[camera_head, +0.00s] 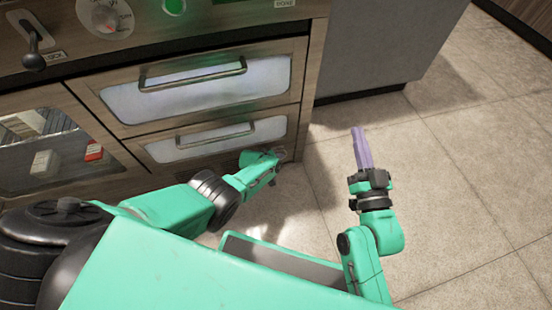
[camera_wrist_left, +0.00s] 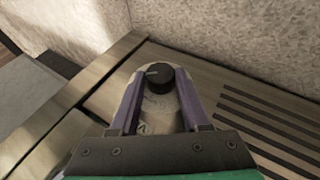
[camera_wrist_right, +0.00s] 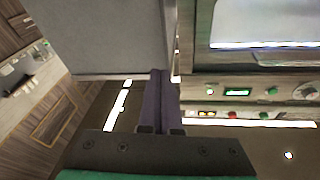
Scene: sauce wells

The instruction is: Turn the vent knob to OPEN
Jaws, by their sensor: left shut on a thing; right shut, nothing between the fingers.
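The vent knob (camera_wrist_left: 160,78) is a round black knob with a pale pointer line, on a pale round dial plate (camera_wrist_left: 155,105). The line points left in the left wrist view. Markings on the plate are too small to read. My left gripper (camera_wrist_left: 160,82) has its purple fingers on either side of the knob, shut on it. In the head view my left gripper (camera_head: 272,158) is low at the cabinet's front right corner, and the knob is hidden there. My right gripper (camera_head: 358,134) is shut and empty, above the floor right of the cabinet. It also shows in the right wrist view (camera_wrist_right: 160,75).
Dark vent slots (camera_wrist_left: 265,115) lie beside the knob. The cabinet has an upper drawer handle (camera_head: 193,75), a lower drawer handle (camera_head: 215,136), a black lever (camera_head: 34,58) and a round dial (camera_head: 104,18). A grey block (camera_head: 385,45) stands behind. The tiled floor (camera_head: 460,200) at right is clear.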

